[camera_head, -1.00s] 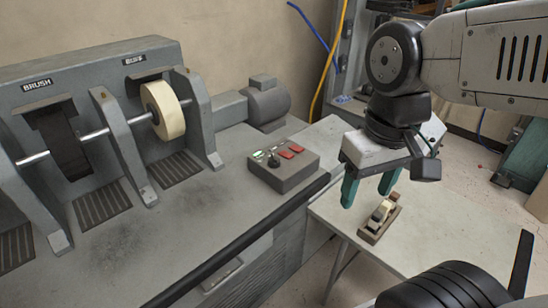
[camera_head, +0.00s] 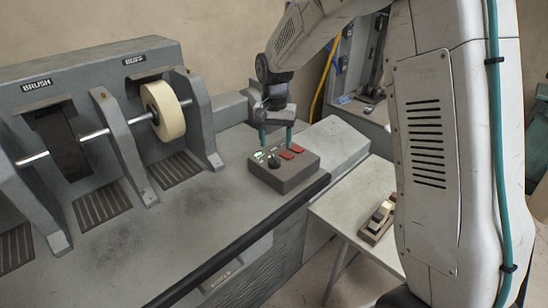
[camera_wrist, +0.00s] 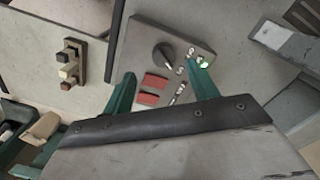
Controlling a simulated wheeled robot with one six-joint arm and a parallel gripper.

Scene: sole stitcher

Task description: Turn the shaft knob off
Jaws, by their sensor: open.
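The control box (camera_head: 285,171) is a grey block on the machine's bench. On its top are a dark shaft knob (camera_head: 274,160), two red buttons (camera_head: 291,151) and a small lit green light (camera_head: 259,155). The knob also shows in the wrist view (camera_wrist: 164,56), with a pale pointer line on it. My gripper (camera_head: 276,138) is over the back of the box, fingers pointing down. In the wrist view its two green fingers (camera_wrist: 163,88) are apart with nothing between them. The knob lies just beyond the fingertips, apart from them.
The brush and buff machine (camera_head: 110,110) stands left, with a cream buffing wheel (camera_head: 163,110) on a metal shaft. A side table (camera_head: 345,215) at right holds a small block-like item (camera_head: 378,220). The bench front around the box is clear.

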